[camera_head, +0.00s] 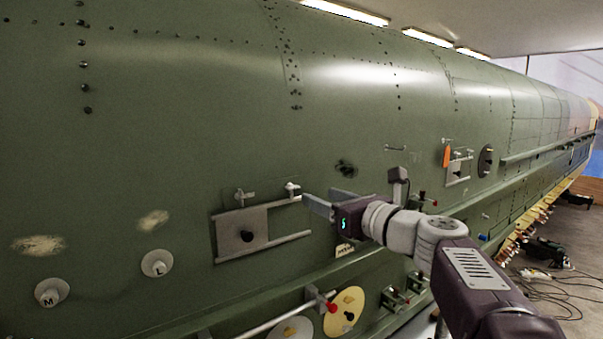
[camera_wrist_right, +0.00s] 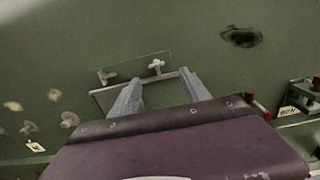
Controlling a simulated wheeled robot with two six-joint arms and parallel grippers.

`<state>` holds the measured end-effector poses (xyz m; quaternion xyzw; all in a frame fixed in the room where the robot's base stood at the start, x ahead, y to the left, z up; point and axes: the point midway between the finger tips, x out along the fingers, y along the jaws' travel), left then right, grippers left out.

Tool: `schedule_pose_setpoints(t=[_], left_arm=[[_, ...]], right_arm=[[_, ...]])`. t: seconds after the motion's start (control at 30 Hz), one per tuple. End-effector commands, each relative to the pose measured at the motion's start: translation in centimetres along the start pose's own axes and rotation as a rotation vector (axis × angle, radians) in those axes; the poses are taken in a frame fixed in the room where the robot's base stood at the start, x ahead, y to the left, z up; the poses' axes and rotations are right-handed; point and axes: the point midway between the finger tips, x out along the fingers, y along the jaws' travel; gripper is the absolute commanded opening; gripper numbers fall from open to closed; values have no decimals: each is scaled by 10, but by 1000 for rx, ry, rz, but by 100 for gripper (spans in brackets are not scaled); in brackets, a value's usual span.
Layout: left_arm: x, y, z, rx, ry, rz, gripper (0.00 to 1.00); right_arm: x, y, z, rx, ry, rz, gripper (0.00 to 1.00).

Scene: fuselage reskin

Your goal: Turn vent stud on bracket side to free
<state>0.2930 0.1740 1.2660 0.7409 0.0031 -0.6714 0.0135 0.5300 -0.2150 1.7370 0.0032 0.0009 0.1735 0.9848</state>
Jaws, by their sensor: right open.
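The vent is a grey square plate (camera_head: 242,231) with a dark knob, set between two rails on the green fuselage skin. Two light studs stand above it: a left stud (camera_head: 243,195) and a right stud (camera_head: 292,188). In the right wrist view the left stud (camera_wrist_right: 106,76) and right stud (camera_wrist_right: 156,66) show beyond the fingers. My right gripper (camera_head: 318,203) is open and just right of the right stud, with nothing between its fingers; it also shows in the right wrist view (camera_wrist_right: 160,88). I cannot tell which stud is on the bracket side. My left gripper is not in view.
Round discs marked L (camera_head: 157,263) and M (camera_head: 52,292) sit lower left. A dark damaged spot (camera_head: 345,168) is above my right gripper. A yellow disc (camera_head: 343,312) and a red-ended handle (camera_head: 331,307) are below. An orange tag (camera_head: 446,156) hangs farther right.

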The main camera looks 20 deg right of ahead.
Motion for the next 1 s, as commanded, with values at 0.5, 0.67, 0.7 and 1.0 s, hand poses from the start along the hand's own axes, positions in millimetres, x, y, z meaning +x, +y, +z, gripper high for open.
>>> schedule_pose_setpoints(t=[0.5,0.67,0.7,1.0], left_arm=[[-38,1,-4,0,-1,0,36],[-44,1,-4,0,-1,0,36],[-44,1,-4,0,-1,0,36],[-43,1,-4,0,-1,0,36]], right_arm=[[72,0,0,1,7,2,55],[88,0,-2,1,4,0,55],[90,0,-3,-1,4,-1,55],[91,0,-4,-2,4,-1,38]])
